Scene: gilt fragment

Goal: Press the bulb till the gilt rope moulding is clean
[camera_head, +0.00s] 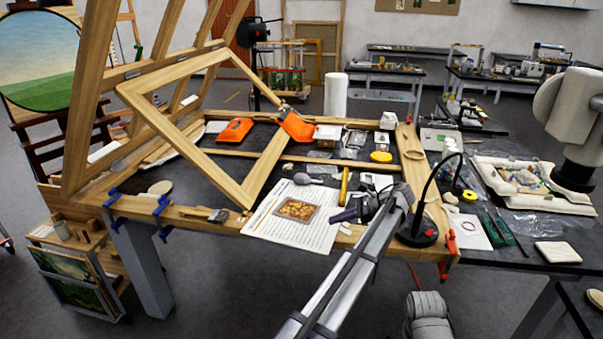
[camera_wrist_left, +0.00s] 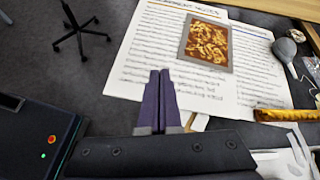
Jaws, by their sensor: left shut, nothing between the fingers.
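The gilt fragment (camera_head: 297,210) lies in a grey surround on printed paper sheets (camera_head: 270,226) at the table's front. In the left wrist view the fragment (camera_wrist_left: 208,42) shows raised gold relief mottled with dark brown. A grey bulb (camera_head: 301,179) lies just behind it, and in the left wrist view the bulb (camera_wrist_left: 285,48) is right of the fragment, apart from it. My left gripper (camera_head: 336,217) is right of the fragment. Its purple fingers (camera_wrist_left: 160,72) are together and empty, above the paper's near part. My right gripper is not in view.
A black gooseneck lamp (camera_head: 418,232) stands right of my left arm. A wooden frame (camera_head: 180,140) leans over the table's left part.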

